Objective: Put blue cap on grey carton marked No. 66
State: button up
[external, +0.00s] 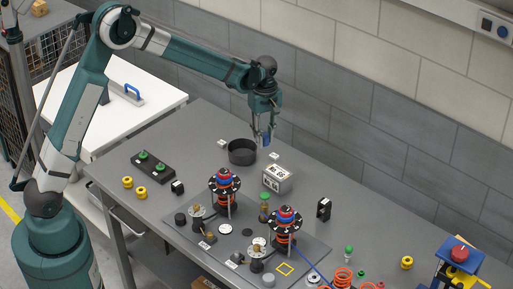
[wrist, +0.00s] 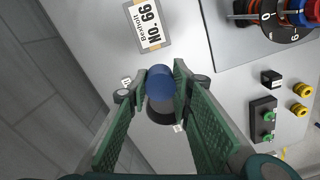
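The blue cap (wrist: 160,84) is held between the fingertips of my gripper (wrist: 162,80), and in the external view (external: 266,139) it is raised above the table. The fingers are closed against its sides. The grey carton (external: 277,180) has a white label and stands on the table below and slightly right of my gripper (external: 264,137). In the wrist view the carton (wrist: 148,24) lies above the cap in the picture, apart from it, and its label reads No. 66.
A round black bowl (external: 242,153) stands on the table below my gripper, left of the carton. A green-topped post (external: 264,203) and a fixture with a red-blue knob (external: 225,176) stand near the carton. A black bracket (external: 323,209) is to its right.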

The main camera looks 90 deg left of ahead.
jog(key=r, duration=0.1)
send_over(277, 171)
jog(key=shift+w+d+p, duration=0.15)
jog(key=shift+p, duration=0.3)
jog(key=shift+f+p, duration=0.35)
jog(key=shift+f, duration=2.8)
jog(key=shift+f+p, duration=0.3)
jog(key=shift+f, duration=1.55)
jog(key=shift+f, duration=0.15)
jog(key=shift+o, duration=1.1)
jog(key=o, duration=0.4)
